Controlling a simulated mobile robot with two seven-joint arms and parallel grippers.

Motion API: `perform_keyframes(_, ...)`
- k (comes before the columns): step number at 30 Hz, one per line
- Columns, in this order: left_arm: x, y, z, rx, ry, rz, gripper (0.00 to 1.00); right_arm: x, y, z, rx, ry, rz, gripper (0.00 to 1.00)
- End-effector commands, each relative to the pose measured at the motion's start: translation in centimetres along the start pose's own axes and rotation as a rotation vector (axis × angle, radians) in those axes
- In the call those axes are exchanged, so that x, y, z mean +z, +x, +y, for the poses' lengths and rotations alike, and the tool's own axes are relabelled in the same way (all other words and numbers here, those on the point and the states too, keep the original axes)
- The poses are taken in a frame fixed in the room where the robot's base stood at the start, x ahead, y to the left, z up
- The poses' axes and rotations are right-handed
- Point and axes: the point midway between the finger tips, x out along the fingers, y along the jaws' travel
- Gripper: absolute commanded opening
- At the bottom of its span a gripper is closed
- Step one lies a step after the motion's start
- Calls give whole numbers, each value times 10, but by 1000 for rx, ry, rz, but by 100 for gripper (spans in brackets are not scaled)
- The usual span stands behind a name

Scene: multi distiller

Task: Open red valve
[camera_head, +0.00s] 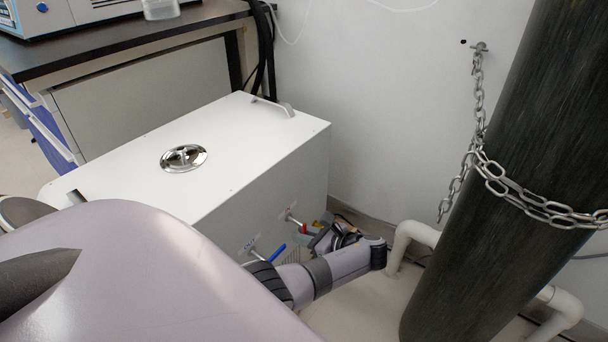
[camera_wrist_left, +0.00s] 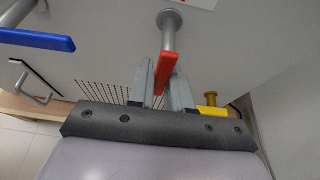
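The red valve (camera_wrist_left: 167,68) has a red lever on a grey metal stem that comes out of the front of the white box. In the left wrist view my left gripper (camera_wrist_left: 165,88) has its two fingers close on either side of the red lever, with the lever filling the narrow gap between them. In the head view my left gripper (camera_head: 318,238) is at the box's front face, partly hidden by my own wrist. The red lever (camera_head: 302,228) shows there only as a small patch. My right gripper is in neither view.
A blue valve lever (camera_wrist_left: 38,40) is to the left of the red one, and a yellow valve (camera_wrist_left: 211,110) is low at the right. The white box (camera_head: 225,135) has a vent grille. A chained dark cylinder (camera_head: 490,150) and white pipes (camera_head: 408,236) stand at the right.

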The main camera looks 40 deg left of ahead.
Motion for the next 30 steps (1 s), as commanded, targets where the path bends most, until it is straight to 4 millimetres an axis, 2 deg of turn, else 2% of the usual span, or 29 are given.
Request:
perform_keyframes(14, 0, 0, -2, -22, -49, 0, 0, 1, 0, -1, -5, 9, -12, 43)
perform_keyframes(20, 2, 0, -6, -69, -162, -2, 0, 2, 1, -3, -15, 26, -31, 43)
perform_keyframes(30, 4, -1, -16, -189, -451, -1, 0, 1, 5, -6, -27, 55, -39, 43)
